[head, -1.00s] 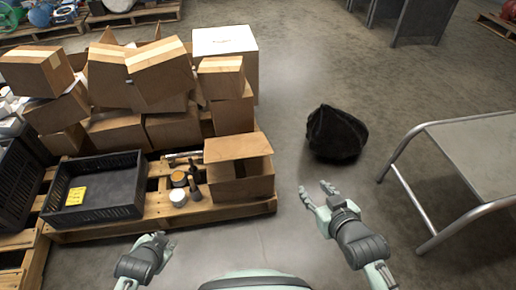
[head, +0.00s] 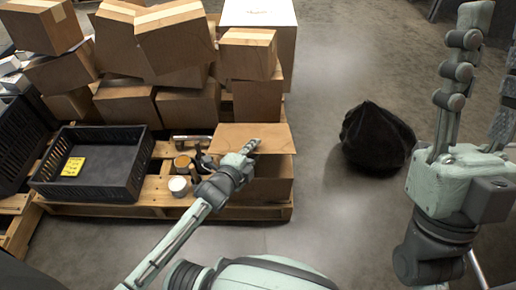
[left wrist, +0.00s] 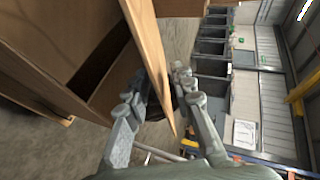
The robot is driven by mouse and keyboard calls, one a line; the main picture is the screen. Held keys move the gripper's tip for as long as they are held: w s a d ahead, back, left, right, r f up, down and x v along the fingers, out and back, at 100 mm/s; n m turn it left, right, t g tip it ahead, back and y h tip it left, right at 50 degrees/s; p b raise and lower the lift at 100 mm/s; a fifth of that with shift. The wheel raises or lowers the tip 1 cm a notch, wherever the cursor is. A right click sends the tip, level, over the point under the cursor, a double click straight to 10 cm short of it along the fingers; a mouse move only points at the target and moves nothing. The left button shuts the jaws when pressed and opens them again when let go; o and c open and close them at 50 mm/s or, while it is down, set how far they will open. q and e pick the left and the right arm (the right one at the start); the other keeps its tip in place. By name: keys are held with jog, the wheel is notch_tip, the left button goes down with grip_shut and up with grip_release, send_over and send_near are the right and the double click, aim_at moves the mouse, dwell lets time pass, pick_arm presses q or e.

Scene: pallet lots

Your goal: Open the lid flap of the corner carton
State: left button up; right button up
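The corner carton (head: 270,192) is a brown box at the near right corner of the pallet. Its lid flap (head: 272,137) stands out at an angle over the top, with a dark gap below it. My left gripper (head: 252,146) is at the flap's near edge. In the left wrist view, the fingers of the left gripper (left wrist: 160,78) lie on either side of the flap's board (left wrist: 152,45), spread apart; firm contact cannot be made out. My right gripper (head: 488,75) is raised at the right, open and empty, away from the carton.
A black crate (head: 120,186) with a yellow label stands on the pallet (head: 150,212), with small jars and tools between it and the carton. Stacked cartons (head: 175,45) rise behind. A black bag (head: 375,138) lies on the floor to the right; the floor between is clear.

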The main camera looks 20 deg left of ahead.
aim_at(252, 137)
pick_arm(q)
jog(key=shift+x, duration=1.2)
grip_shut()
